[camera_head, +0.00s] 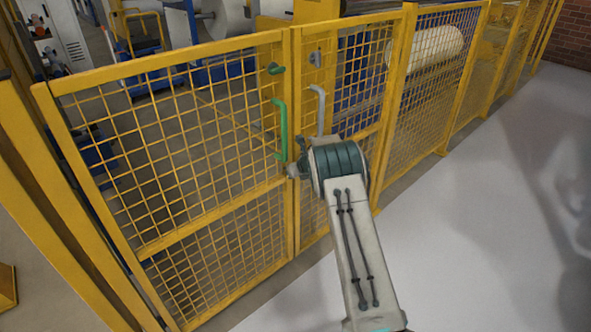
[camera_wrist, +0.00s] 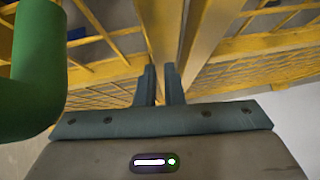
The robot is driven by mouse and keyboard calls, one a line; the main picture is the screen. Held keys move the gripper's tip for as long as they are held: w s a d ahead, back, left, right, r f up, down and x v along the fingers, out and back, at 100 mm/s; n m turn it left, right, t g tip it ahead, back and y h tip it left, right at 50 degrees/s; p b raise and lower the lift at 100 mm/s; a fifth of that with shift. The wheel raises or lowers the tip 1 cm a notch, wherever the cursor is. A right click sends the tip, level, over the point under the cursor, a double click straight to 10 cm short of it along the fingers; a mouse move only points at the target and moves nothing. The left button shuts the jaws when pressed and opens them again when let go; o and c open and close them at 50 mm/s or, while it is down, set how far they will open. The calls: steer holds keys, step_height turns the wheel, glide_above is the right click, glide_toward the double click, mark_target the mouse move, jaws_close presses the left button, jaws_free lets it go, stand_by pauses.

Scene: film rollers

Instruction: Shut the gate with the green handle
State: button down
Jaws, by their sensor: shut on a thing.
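The gate with the green handle (camera_head: 170,140) is a yellow mesh panel at left in the head view. Its right upright stands close beside the neighbouring yellow upright; whether a small gap is left is unclear. The green handle (camera_head: 281,128) is on that edge and looms at left in the wrist view (camera_wrist: 38,70). My gripper (camera_wrist: 162,82) is below the handle, its two dark fingers shut on a narrow yellow upright edge. Which upright it is cannot be told for certain. In the head view my arm partly hides the gripper.
A second mesh panel (camera_head: 352,85) with a grey handle (camera_head: 318,110) adjoins on the right. The yellow fence (camera_head: 430,110) continues to the far right. Machinery with a pale roller (camera_head: 425,46) stands behind it. The pale floor (camera_head: 480,230) at right is clear.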

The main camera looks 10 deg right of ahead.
steer(key=shift+w+a+r, duration=0.35)
steer(key=shift+a+r, duration=0.35)
steer(key=shift+a, duration=0.15)
steer(key=s+d+r+b, duration=0.3)
steer(key=s+d+r, duration=0.2)
steer(key=s+d, duration=0.4)
steer(key=s+d+r+m+t+h+p, duration=0.1)
steer(key=s+r+m+h+p, duration=0.1)
steer(key=r+m, duration=0.4)
steer(key=s+d+r+m+t+h+p, duration=0.15)
steer(key=r+m, duration=0.25)
steer(key=r, duration=0.4)
steer(key=s+d+r+m+h+p, duration=0.2)
steer(key=s+r+m+h+p, duration=0.15)
steer(key=s+r+m, duration=0.75)
steer(key=s+a+m+g+y+p, duration=0.1)
steer(key=s+a+m+g, duration=0.3)
steer(key=s+m, duration=0.6)
steer(key=s+a+f+m+g+y+p, duration=0.1)
steer(key=s+a+m+g+p, duration=0.2)
steer(key=s+m, duration=0.7)
steer(key=s+a+g, duration=0.1)
steer(key=s, duration=1.1)
steer(key=shift+a+f+m+y+p, duration=0.2)
steer(key=shift+f+m+y+p, duration=0.1)
steer(key=shift+m+y, duration=0.1)
